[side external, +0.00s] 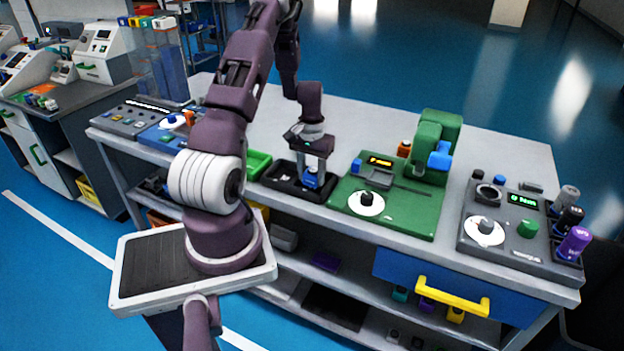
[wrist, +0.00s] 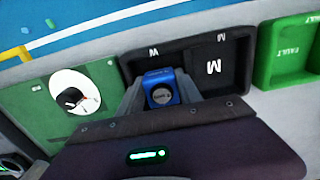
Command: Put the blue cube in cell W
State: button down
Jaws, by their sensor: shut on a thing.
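The blue cube (side external: 311,178) is between the fingers of my gripper (side external: 311,172), over the right part of the black tray (side external: 272,180) in the side view. In the wrist view the cube (wrist: 162,90) sits between the fingertips of my gripper (wrist: 160,97), with a round dark mark on its face. The black tray's rim there carries a W over the left cell (wrist: 153,51) and an M over the right cell (wrist: 235,60). The cube is at the W cell and hides much of it. I cannot tell whether it touches the floor.
A green bin (side external: 257,163) stands left of the black tray. A green panel (side external: 400,208) with a white dial and a green machine (side external: 436,140) is close on the right. A grey panel (side external: 510,245) with bottles lies farther right. The table behind is clear.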

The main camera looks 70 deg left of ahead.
jog(key=shift+f, duration=0.7)
jog(key=shift+f, duration=0.1)
jog(key=c, duration=1.1)
grip_release()
